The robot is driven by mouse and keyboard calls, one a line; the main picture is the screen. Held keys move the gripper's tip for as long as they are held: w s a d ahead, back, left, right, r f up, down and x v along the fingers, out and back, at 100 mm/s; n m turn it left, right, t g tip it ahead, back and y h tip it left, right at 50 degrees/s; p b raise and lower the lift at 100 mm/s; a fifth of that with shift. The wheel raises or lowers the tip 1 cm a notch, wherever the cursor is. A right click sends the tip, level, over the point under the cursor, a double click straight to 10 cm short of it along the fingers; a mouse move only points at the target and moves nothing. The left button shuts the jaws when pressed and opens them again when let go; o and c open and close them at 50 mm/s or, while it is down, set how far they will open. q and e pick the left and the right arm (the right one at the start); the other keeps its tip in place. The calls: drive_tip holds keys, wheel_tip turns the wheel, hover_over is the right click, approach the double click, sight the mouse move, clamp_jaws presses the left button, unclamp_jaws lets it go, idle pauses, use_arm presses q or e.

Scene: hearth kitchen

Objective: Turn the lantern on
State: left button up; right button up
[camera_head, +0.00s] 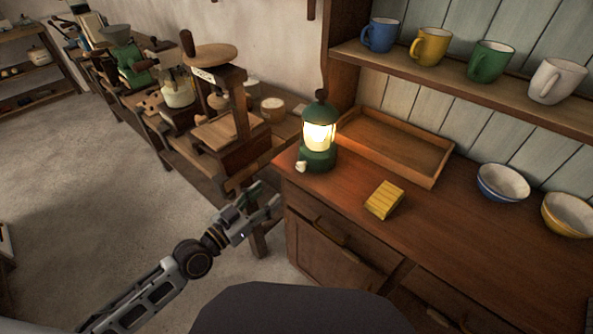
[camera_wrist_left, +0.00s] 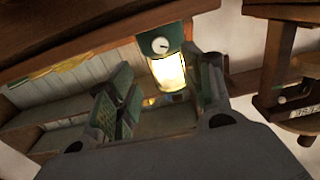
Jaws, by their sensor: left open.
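The green lantern (camera_head: 317,158) stands upright at the left end of the wooden counter, and its glass glows warm yellow. A small cream knob (camera_head: 301,166) sticks out at the front of its base. My left gripper (camera_head: 266,197) is open and empty, in front and to the left of the lantern, off the counter's edge and apart from it. In the left wrist view the lantern (camera_wrist_left: 168,72) appears upside down beyond the open fingers (camera_wrist_left: 165,98), its glass lit and its round knob (camera_wrist_left: 160,45) facing me. My right gripper is not in view.
A yellow slatted block (camera_head: 384,200) lies right of the lantern, before an empty wooden tray (camera_head: 400,150). Bowls (camera_head: 502,183) stand farther right, and mugs (camera_head: 430,47) line the shelf above. A bench with wooden machines (camera_head: 215,125) stands left of the counter.

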use_arm(q)
drive_tip(key=shift+w+d, duration=0.1)
drive_tip(key=shift+w, duration=0.05)
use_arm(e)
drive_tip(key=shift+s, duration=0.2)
use_arm(q)
approach(299, 168)
drive_tip(key=shift+x, duration=1.4)
drive_tip(key=shift+p+x, duration=0.55)
drive_tip(key=shift+x, duration=0.85)
drive_tip(key=shift+w+d, duration=0.4)
drive_tip(key=shift+w, duration=0.2)
drive_tip(key=shift+x, duration=0.8)
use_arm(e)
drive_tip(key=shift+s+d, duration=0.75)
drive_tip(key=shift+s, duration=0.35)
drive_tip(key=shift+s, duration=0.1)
use_arm(q)
drive_tip(key=c, duration=1)
